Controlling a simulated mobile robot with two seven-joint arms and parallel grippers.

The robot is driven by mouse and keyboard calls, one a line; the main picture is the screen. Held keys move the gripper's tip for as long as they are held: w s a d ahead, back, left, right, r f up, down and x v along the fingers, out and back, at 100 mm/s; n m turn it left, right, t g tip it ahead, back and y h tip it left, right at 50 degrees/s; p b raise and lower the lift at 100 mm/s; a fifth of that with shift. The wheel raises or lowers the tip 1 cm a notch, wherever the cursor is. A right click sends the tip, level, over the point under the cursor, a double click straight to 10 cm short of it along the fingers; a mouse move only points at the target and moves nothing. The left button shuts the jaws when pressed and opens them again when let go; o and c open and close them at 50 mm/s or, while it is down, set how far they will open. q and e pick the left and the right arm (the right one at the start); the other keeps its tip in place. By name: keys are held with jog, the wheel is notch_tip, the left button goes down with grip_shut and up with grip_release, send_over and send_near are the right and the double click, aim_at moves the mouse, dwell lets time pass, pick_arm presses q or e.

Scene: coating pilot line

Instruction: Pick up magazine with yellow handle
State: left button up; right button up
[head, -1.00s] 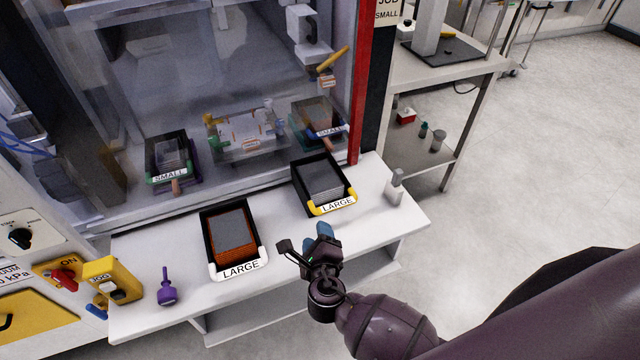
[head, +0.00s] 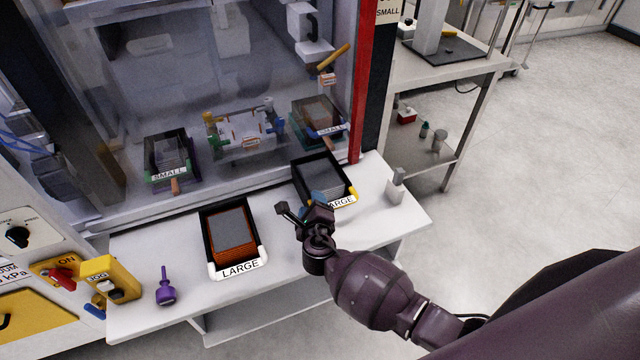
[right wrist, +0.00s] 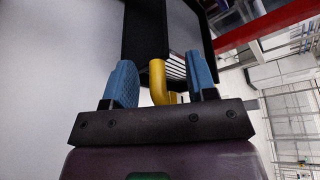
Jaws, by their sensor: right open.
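The magazine with the yellow handle (head: 318,177) is a black tray with a grey stack and a LARGE label, lying at the back right of the white shelf. My right gripper (head: 320,201) is at its front end and covers part of the label and handle. In the right wrist view, the open blue fingers of my gripper (right wrist: 162,82) stand on either side of the yellow handle (right wrist: 158,80), with gaps to both. Part of the magazine's black body (right wrist: 145,32) shows beyond. I cannot tell whether the fingers reach fully around the handle. My left gripper is not in view.
A similar LARGE magazine with a white handle (head: 237,271) lies left of it on the shelf (head: 150,250). A purple tool (head: 166,288) stands further left, a grey-white bottle (head: 395,188) at right. Glass separates the SMALL magazines (head: 168,172) behind.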

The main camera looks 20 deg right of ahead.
jog(key=shift+r, duration=0.1)
grip_shut()
dwell(0.4)
